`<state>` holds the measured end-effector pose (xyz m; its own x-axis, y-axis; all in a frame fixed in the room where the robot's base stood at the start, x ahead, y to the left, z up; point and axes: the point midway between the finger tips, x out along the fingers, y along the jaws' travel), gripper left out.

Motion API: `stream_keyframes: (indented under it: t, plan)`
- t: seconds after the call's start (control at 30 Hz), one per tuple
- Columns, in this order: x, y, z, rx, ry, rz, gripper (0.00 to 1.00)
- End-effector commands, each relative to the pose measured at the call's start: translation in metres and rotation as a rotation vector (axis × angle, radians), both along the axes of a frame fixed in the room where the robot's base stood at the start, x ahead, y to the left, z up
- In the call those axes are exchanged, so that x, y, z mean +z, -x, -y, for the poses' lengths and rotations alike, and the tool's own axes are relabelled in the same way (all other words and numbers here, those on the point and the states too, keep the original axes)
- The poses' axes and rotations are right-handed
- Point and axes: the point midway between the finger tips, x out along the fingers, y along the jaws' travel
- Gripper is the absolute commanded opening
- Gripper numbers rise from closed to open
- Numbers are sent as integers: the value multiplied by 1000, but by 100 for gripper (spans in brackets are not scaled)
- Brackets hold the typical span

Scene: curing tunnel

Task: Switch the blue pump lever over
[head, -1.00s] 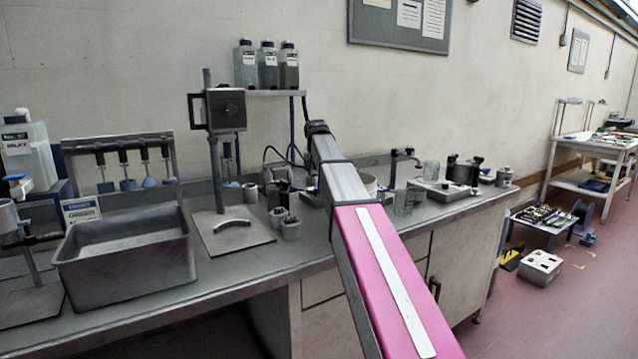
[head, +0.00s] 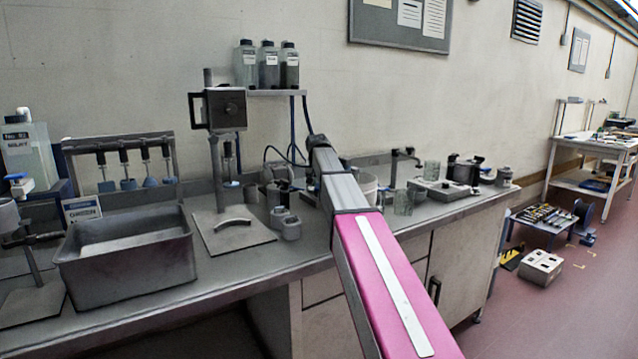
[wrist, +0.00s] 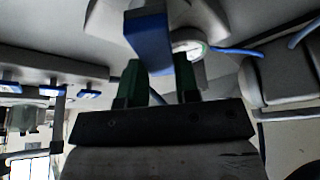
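The blue lever (wrist: 150,42) shows close up in the wrist view as a flat blue bar slanting down from a grey body (wrist: 105,22). My gripper (wrist: 159,80) has two green fingers, one on each side of the bar's lower part. The fingers stand apart with the bar between them. The right finger looks very near or against the bar, but I cannot tell whether both press on it. In the head view my arm reaches over the bench and hides most of the lever's area.
A grey bin (head: 128,262) and a stand with a square base (head: 233,245) stand to the left on the bench (head: 215,283). Glass jars (head: 403,202) stand to the right. In the wrist view, a blue hose (wrist: 238,51) runs at the right.

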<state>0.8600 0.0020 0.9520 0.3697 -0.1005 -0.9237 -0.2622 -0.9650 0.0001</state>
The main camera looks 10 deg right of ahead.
Motion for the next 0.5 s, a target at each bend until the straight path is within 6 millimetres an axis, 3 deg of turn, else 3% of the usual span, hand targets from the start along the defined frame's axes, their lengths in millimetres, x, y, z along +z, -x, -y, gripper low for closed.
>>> stream_keyframes:
  t: [0.5]
  plan:
    - [0,2,5,-147,1,0,6]
